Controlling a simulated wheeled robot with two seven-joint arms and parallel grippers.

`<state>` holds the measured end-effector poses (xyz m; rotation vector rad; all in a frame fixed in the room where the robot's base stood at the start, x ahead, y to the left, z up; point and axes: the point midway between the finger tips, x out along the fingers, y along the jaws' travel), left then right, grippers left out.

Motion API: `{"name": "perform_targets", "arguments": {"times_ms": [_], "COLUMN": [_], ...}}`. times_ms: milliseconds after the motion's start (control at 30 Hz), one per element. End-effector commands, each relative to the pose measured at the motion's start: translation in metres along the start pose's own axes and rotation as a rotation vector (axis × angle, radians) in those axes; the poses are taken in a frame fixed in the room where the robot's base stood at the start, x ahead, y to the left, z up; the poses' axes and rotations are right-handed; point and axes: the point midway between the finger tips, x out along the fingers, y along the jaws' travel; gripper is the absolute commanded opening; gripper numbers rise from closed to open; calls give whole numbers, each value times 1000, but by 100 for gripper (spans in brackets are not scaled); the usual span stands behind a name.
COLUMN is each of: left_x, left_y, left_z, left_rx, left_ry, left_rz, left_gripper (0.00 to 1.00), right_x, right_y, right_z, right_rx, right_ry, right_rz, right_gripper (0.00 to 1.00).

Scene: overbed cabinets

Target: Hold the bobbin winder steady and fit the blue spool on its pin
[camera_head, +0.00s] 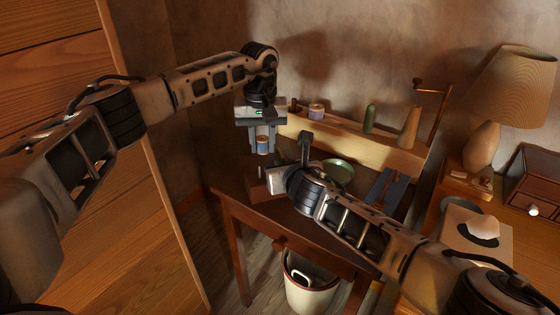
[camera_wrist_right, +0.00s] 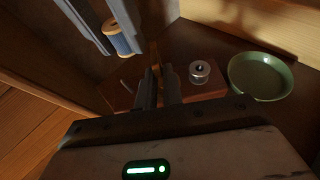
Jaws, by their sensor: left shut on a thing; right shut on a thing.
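The blue spool (camera_head: 263,146) is between the fingers of my left gripper (camera_head: 263,140), held above the left end of the table. The spool also shows in the right wrist view (camera_wrist_right: 120,40), between the left gripper's fingers. The bobbin winder (camera_wrist_right: 207,88) is a reddish-brown wooden block with a round metal part on its right. A thin light pin (camera_wrist_right: 126,86) shows at its left end, below and apart from the spool. My right gripper (camera_wrist_right: 160,88) is shut on the winder's middle; its fingers hide that part. In the head view my right wrist covers most of the winder (camera_head: 257,190).
A green dish (camera_wrist_right: 262,76) lies right of the winder. A wooden rack (camera_head: 350,144) with a purple spool (camera_head: 316,112) and cones stands along the wall. A lamp (camera_head: 512,90) stands at the right. A white bin (camera_head: 308,285) is below the table (camera_head: 285,227).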

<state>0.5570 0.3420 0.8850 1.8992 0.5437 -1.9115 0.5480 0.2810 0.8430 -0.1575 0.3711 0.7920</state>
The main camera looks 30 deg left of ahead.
Motion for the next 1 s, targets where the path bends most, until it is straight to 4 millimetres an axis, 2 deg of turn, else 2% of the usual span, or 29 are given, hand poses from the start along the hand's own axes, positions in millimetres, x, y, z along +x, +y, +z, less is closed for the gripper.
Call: {"name": "perform_targets", "arguments": {"times_ms": [200, 400, 767, 1000], "left_x": [-36, -53, -52, -36], "left_y": [-3, -6, -6, -6], "left_z": [22, 36, 37, 37], "left_rx": [-177, -284, -290, -289], "left_ry": [2, 3, 2, 0], "left_rz": [7, 2, 1, 0], "left_gripper": [7, 7, 7, 7], "right_x": [0, 0, 0, 0], "right_y": [0, 0, 1, 1], "right_z": [0, 0, 0, 0], "right_rx": [0, 0, 0, 0], "right_ry": [0, 0, 0, 0], "right_rz": [1, 1, 1, 1], "right_gripper": [0, 0, 0, 0]}}
